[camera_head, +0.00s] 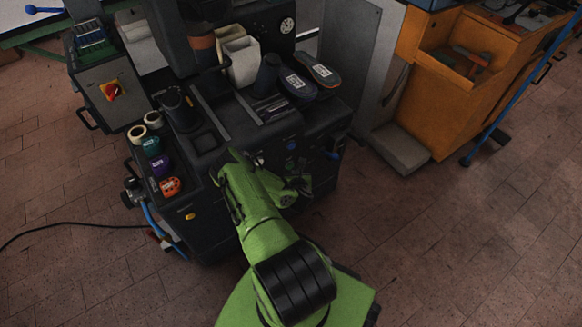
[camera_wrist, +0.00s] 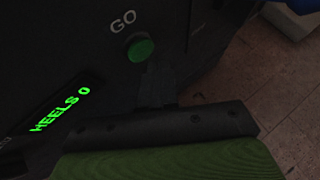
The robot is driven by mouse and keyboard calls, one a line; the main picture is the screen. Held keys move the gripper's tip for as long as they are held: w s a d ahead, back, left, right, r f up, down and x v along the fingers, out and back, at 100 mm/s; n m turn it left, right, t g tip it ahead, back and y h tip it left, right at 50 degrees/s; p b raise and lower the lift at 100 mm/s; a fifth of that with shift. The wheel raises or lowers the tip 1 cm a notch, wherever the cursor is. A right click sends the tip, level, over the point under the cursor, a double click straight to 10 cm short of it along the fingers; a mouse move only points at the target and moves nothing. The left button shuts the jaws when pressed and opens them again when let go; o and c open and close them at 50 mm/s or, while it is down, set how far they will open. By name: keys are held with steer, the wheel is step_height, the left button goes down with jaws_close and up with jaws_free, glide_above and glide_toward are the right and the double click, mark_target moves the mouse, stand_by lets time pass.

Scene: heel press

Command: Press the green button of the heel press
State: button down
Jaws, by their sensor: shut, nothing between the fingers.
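The heel press (camera_head: 214,222) is the large black machine in the middle of the head view. In the wrist view its dark front panel (camera_wrist: 60,45) shows a round green button (camera_wrist: 140,49) under the white word GO. My gripper (camera_wrist: 155,72) is shut and empty, its dark fingertips just below the button in the picture. I cannot tell whether they touch the panel. A lit green display (camera_wrist: 62,109) reads HEELS 0. In the head view my green arm reaches to the press front and hides part of it; I cannot make out the button there.
Shoe parts (camera_head: 298,84) and white containers (camera_head: 240,60) stand on top of the press. An orange workbench (camera_head: 455,100) stands at the right. The tiled floor (camera_head: 450,250) is clear at the lower right.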

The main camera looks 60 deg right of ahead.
steer(key=shift+w+d, duration=0.2)
steer(key=shift+w, duration=0.15)
steer(key=shift+w+d, duration=0.25)
steer(key=shift+w, duration=0.25)
stand_by(1.0)
steer(key=shift+s+a, duration=0.45)
steer(key=shift+s, duration=0.45)
steer(key=s, duration=0.1)
steer(key=s+a, duration=0.1)
steer(key=s, duration=0.1)
steer(key=s+a, duration=0.1)
steer(key=shift+s+a+b, duration=0.1)
steer(key=shift+s+b, duration=0.05)
steer(key=shift+b, duration=0.25)
steer(key=shift+a, duration=0.1)
stand_by(0.3)
